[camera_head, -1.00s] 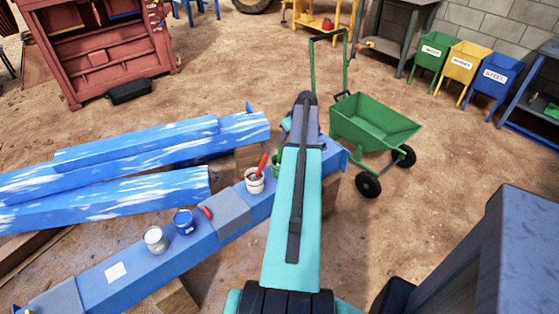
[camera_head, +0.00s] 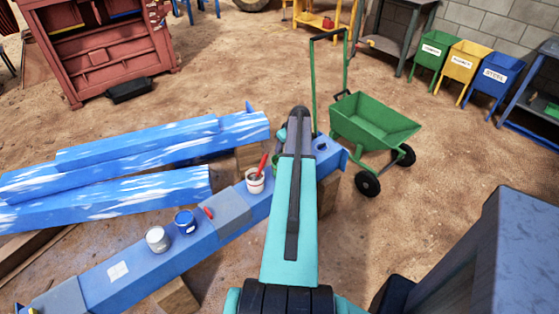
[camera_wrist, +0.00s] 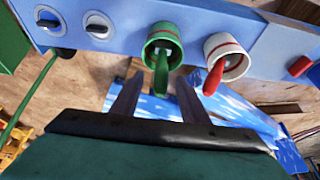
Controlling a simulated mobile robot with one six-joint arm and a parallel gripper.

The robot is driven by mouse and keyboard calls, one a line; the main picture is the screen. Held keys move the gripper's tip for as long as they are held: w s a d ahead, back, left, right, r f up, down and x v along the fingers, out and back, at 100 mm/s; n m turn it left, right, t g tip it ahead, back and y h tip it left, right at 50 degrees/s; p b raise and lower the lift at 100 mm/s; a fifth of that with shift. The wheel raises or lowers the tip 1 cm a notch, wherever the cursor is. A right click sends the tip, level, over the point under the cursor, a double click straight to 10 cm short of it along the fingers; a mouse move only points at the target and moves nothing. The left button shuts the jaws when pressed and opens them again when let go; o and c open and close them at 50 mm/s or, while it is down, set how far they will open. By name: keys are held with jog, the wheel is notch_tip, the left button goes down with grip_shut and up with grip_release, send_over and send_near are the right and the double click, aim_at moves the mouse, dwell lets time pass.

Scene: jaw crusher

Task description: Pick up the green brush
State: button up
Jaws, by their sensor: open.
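The green brush (camera_wrist: 162,78) stands in a green can (camera_wrist: 160,42) with a red band, seen in the wrist view on a blue beam. Its handle points toward my gripper (camera_wrist: 158,80), which is open and empty. The two fingers lie on either side of the brush handle in the picture; I cannot tell how far apart in depth they are. In the head view my arm hides the gripper and most of the green can.
Beside it, a red brush (camera_wrist: 214,76) leans in a white can (camera_head: 255,181). A blue can (camera_head: 185,222) and another white can (camera_head: 157,239) stand along the blue beam (camera_head: 130,265). A green wheelbarrow (camera_head: 374,124) stands beyond the beam's far end.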

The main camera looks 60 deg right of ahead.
jog(key=shift+p+x, duration=1)
jog(key=shift+x, duration=1.6)
jog(key=shift+w+a, duration=0.1)
grip_shut()
jog(key=shift+r, duration=0.2)
jog(key=shift+r+b, duration=1.25)
jog(key=shift+r, duration=3.65)
